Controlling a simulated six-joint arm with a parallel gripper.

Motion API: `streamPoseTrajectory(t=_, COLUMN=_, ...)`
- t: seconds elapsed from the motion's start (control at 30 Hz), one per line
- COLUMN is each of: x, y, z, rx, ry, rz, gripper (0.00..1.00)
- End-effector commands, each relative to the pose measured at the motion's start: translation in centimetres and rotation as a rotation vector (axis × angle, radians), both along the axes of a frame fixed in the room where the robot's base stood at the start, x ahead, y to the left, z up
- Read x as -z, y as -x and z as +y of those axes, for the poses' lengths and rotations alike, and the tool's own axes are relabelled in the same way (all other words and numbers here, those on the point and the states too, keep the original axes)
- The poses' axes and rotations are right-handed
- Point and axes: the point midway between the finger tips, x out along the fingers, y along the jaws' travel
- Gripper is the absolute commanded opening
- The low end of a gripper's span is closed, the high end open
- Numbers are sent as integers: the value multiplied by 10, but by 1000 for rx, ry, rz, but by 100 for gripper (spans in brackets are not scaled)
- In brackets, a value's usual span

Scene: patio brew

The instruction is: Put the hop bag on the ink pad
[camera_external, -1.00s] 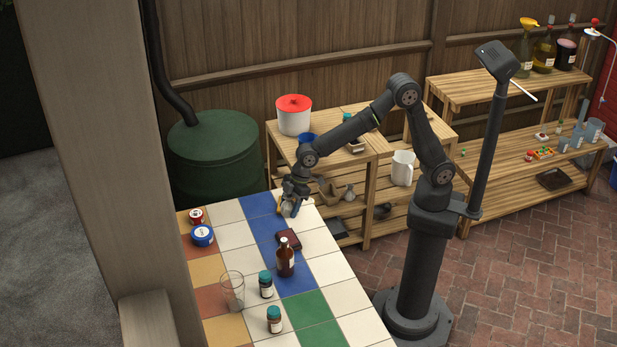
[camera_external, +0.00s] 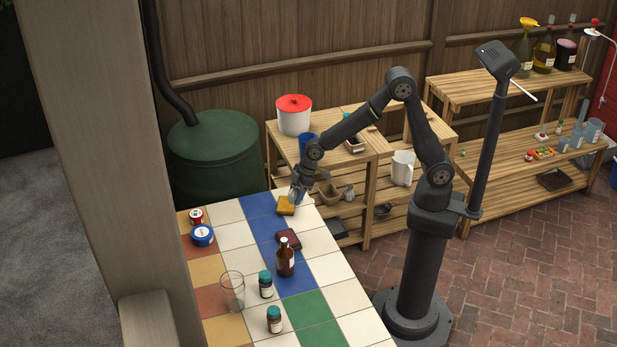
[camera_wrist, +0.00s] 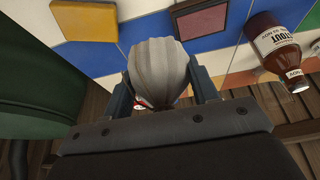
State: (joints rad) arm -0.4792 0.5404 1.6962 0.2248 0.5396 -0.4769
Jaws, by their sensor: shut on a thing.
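My gripper (camera_external: 298,195) is shut on the hop bag (camera_wrist: 160,65), a pale grey cloth bag. It holds the bag above the far end of the tiled table; in the external view the bag is small and hard to make out. The ink pad (camera_external: 288,240), a flat dark red box, lies on the tiles nearer the camera than my gripper. The ink pad also shows at the top of the wrist view (camera_wrist: 202,20), above and right of the bag, apart from it.
A yellow block (camera_external: 286,205) lies beside my gripper. A brown bottle (camera_external: 285,259) stands close to the ink pad. A glass (camera_external: 232,291), two small jars (camera_external: 266,284) (camera_external: 274,320) and two tins (camera_external: 203,236) (camera_external: 196,216) stand elsewhere. White tiles right of the ink pad are clear.

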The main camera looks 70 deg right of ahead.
Motion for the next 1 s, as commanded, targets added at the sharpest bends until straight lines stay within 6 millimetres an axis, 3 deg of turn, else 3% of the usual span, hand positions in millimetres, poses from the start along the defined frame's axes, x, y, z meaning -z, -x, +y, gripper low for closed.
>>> streamPoseTrajectory(t=0.3, x=44, y=9, z=73, rx=-5, ry=1, rz=1, gripper=32)
streamPoseTrajectory(t=0.43, x=56, y=12, z=93, rx=-4, ry=0, rz=1, gripper=32)
streamPoseTrajectory(t=0.67, x=67, y=12, z=103, rx=0, ry=0, rz=1, gripper=32)
streamPoseTrajectory(t=0.9, x=100, y=13, z=102, rx=-1, ry=1, rz=2, gripper=32)
streamPoseTrajectory(t=1.0, x=102, y=12, z=102, rx=-1, ry=0, rz=-1, gripper=32)
